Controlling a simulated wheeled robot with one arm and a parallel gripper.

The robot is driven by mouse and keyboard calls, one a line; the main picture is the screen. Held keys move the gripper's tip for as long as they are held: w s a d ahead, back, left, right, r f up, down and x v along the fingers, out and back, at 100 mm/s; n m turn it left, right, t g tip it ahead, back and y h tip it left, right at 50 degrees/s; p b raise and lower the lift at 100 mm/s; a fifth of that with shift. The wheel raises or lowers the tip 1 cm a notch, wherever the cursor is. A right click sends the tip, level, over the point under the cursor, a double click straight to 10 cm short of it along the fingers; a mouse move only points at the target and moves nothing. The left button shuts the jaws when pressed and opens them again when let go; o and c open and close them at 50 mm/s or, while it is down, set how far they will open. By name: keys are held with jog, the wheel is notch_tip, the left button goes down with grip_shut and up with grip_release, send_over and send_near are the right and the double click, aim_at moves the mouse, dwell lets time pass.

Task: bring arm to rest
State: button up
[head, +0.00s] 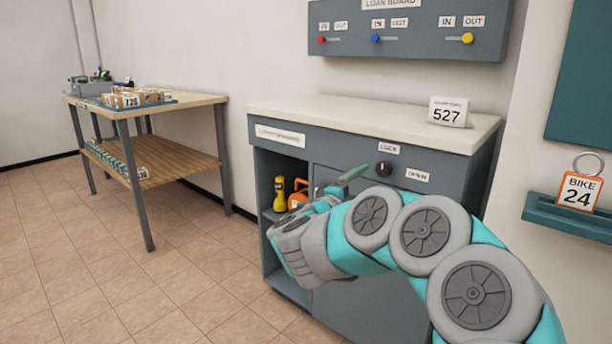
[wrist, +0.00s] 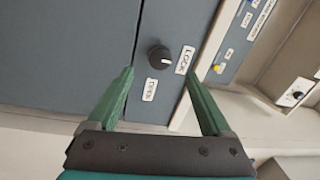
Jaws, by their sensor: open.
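My arm reaches in from the lower right of the head view, folded in a curve in front of a grey cabinet (head: 345,290). My gripper (head: 345,180) is in front of the cabinet, left of its black knob (head: 384,168). In the wrist view my gripper (wrist: 160,85) has its two green fingers spread wide and nothing between them. The knob (wrist: 159,57) shows beyond the fingertips, between the LOCK and OPEN labels. The fingers appear apart from the knob.
The cabinet's open left bay holds a yellow item (head: 279,193) and an orange item (head: 298,194). A sign reading 527 (head: 448,112) stands on top. A workbench (head: 205,100) is at left. A shelf (head: 570,215) with a BIKE 24 tag is at right. The floor (head: 60,260) at left is clear.

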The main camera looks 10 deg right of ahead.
jog(key=w+a+r+n+t+y, duration=0.1)
jog(key=a+r+n+t+y, duration=0.15)
jog(key=a+n+y, duration=0.45)
jog(key=w+a+r+n+t+y, duration=0.1)
jog(key=w+a+n+t+y, duration=0.1)
jog(key=a+n+t+y, duration=0.45)
jog(key=s+a+f+n+g+y, duration=0.65)
jog(key=s+a+n+g, duration=0.2)
jog(key=s+a, duration=0.4)
jog(key=s+d+f+n+g+h, duration=0.1)
jog(key=s+d+f+g, duration=0.3)
jog(key=s, duration=0.8)
jog(key=s+d+f+n+g+h, duration=0.2)
jog(key=s+d+f+g, duration=0.2)
jog(key=s, duration=0.9)
jog(key=s+d+f+n+g+h, duration=0.1)
jog(key=s+d+f+g, duration=0.3)
jog(key=s, duration=0.8)
notch_tip(320, 180, down, 5)
jog(key=shift+s+d+r+g+h, duration=0.15)
jog(key=shift+d+g+h, duration=0.2)
jog(key=shift+g, duration=0.7)
